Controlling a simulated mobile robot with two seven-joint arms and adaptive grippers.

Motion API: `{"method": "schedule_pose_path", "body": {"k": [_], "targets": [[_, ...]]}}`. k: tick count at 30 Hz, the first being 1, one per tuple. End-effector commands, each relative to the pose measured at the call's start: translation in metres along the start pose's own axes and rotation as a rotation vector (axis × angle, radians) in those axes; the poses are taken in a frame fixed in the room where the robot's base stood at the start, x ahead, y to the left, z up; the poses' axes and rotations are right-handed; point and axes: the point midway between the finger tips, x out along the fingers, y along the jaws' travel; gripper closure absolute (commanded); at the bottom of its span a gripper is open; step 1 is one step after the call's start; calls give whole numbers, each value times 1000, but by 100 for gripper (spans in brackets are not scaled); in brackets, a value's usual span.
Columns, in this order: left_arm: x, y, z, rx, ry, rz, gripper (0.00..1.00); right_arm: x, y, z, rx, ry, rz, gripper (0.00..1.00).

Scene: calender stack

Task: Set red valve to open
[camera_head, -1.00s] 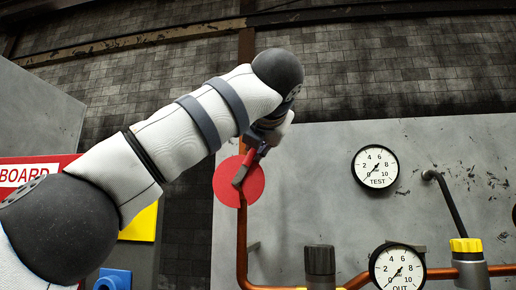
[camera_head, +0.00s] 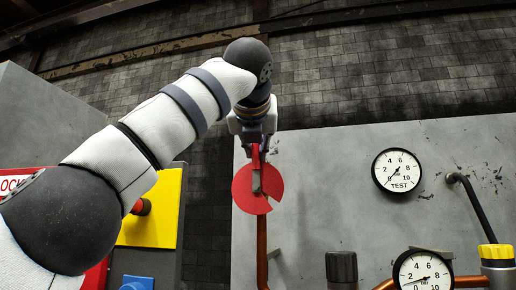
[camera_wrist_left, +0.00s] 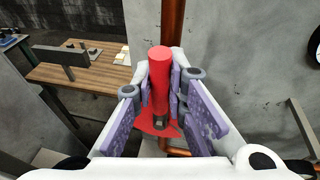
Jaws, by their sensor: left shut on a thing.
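The red valve has a round red disc (camera_head: 243,188) with a wedge-shaped gap on its right side, set on a vertical copper pipe. Its red handle (camera_head: 256,160) points upward and stands about in line with the pipe. My left gripper (camera_head: 257,150) is above the disc and shut on the handle. In the left wrist view, the red handle (camera_wrist_left: 159,80) sits between the purple-padded fingers of the gripper (camera_wrist_left: 161,85), with part of the red disc (camera_wrist_left: 148,128) below. The fingers hide part of the valve. My right gripper is not in view.
A grey panel (camera_head: 330,180) stands behind the valve. It carries a TEST gauge (camera_head: 397,170), an OUT gauge (camera_head: 423,270) and a yellow-collared valve (camera_head: 496,252). A yellow board (camera_head: 160,205) is at left. A wooden table (camera_wrist_left: 85,75) shows in the wrist view.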

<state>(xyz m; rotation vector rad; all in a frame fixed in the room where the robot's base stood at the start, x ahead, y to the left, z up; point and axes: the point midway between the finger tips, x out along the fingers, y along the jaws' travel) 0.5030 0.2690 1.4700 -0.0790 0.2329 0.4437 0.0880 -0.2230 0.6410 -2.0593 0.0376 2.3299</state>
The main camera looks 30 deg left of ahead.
Motion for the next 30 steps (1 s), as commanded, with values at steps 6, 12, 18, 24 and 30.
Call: {"method": "schedule_pose_path", "body": {"k": [6, 12, 18, 24, 30], "targets": [[1, 2, 1, -10, 0, 0, 100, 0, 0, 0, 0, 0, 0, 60], [1, 2, 1, -9, 0, 1, 83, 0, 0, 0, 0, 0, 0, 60], [0, 1, 0, -7, 1, 0, 66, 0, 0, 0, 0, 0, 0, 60], [-2, 1, 0, -6, 0, -1, 66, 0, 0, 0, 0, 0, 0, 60], [-46, 1, 2, -5, -4, -2, 66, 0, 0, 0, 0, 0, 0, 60]]}}
